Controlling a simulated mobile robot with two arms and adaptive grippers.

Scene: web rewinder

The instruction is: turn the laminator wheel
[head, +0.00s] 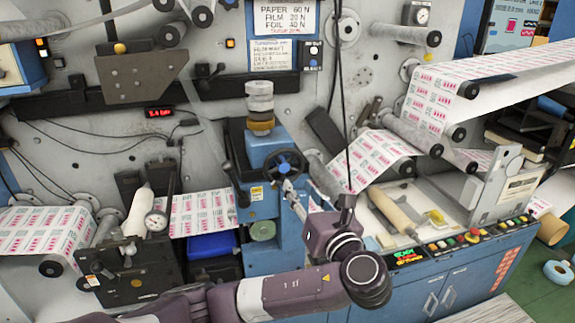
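The laminator wheel (285,165) is a black spoked handwheel on the front of a blue upright machine unit (263,205), near the middle of the head view. My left arm comes in along the bottom, bends at its dark wrist joint and points back up and left. My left gripper (287,186) is narrow and silver-grey at the wheel's lower edge, overlapping it in the picture. Whether it touches the wheel is not clear, and its fingers are too small to tell open from shut. My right gripper is not in view.
A printed web (205,212) runs across the machine over several rollers. A control panel (450,244) with coloured buttons tops blue cabinets (465,275) at right. A dark cable hangs down near my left wrist.

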